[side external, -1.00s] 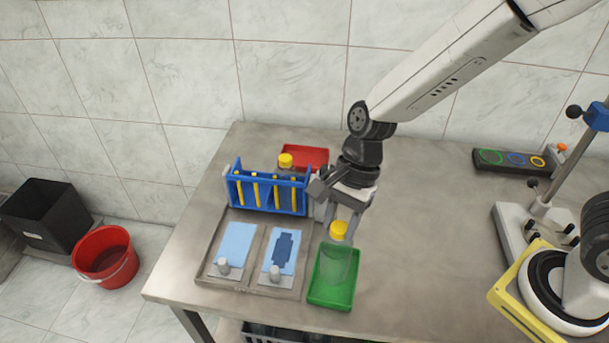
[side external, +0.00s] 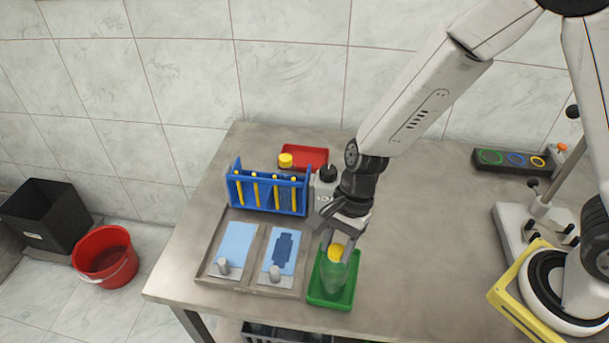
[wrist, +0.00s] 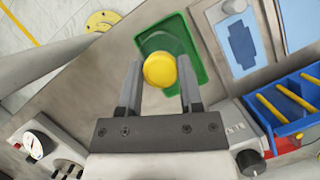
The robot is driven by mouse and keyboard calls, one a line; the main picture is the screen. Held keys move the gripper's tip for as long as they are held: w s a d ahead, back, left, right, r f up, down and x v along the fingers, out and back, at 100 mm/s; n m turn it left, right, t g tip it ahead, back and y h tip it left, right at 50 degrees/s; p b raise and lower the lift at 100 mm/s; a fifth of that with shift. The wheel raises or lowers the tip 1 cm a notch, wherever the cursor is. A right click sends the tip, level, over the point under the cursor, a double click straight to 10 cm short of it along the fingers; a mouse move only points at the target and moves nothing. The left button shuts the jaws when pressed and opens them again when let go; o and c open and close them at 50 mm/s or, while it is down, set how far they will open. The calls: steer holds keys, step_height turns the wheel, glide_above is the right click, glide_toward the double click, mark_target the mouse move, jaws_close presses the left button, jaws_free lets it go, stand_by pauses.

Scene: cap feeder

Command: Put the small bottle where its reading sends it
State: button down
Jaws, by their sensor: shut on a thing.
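The small bottle has a yellow cap (side external: 335,252) and a clear body (side external: 333,279). My gripper (side external: 336,243) is shut on it near the cap and holds it upright over the green tray (side external: 345,298). The body's lower end overlaps the tray floor; I cannot tell whether it touches. In the wrist view the round yellow cap (wrist: 160,70) sits between my fingers (wrist: 160,85), with the green tray (wrist: 151,41) behind it. No reading on the bottle is legible.
Left of the green tray is a grey tray (side external: 208,270) with two blue panels. Behind it stand a blue rack (side external: 270,205) with yellow bars, a red tray (side external: 312,156) and another yellow cap (side external: 285,160). A grey black-topped object (side external: 326,185) stands close beside my gripper.

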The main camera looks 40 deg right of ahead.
steer(key=shift+f, duration=0.4)
steer(key=shift+c, duration=1.3)
jaws_free()
steer(key=v, duration=1.2)
